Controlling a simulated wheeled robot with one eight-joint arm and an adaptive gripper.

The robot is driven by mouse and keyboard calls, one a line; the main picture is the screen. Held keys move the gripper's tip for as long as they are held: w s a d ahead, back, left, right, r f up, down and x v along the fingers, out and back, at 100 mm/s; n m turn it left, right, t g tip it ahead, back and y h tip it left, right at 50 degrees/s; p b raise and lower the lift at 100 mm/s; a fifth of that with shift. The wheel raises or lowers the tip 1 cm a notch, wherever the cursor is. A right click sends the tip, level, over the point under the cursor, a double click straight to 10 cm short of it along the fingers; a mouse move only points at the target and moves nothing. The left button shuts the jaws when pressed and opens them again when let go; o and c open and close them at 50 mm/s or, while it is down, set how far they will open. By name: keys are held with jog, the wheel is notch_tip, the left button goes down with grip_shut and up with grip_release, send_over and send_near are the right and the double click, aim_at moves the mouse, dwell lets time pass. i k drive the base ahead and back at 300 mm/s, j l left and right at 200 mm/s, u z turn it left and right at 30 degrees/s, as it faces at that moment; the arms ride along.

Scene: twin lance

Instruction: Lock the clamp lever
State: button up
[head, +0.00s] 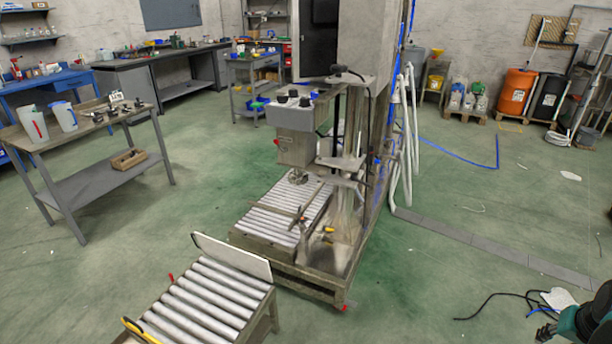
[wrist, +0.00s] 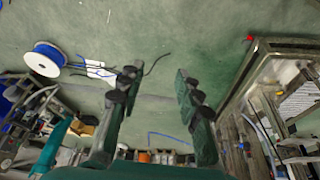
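A machine (head: 298,140) stands over a roller conveyor (head: 282,217) in the middle of the head view. A dark lever-like part (head: 298,217) sits by the rollers, and a small red part (head: 277,142) is on the machine's head. I cannot tell which part is the clamp lever or whether it is locked. My gripper (head: 546,332) is at the bottom right of the head view, well away from the machine. In the wrist view my gripper (wrist: 156,80) is open, with only floor between its fingers.
A second roller conveyor (head: 206,300) with an upright pale board (head: 230,256) is at the front. A steel table (head: 105,183) stands left. A blue cable spool (wrist: 44,58) and loose black cable (head: 500,297) lie near the gripper.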

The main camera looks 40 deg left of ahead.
aim_at(362, 182)
jog(key=i+j+u, duration=0.1)
jog(key=i+u, duration=0.25)
jog(key=u, duration=0.15)
jog(key=i+u, duration=0.5)
jog(key=i+l+u, duration=0.15)
jog(key=u, duration=0.3)
jog(key=i, duration=0.1)
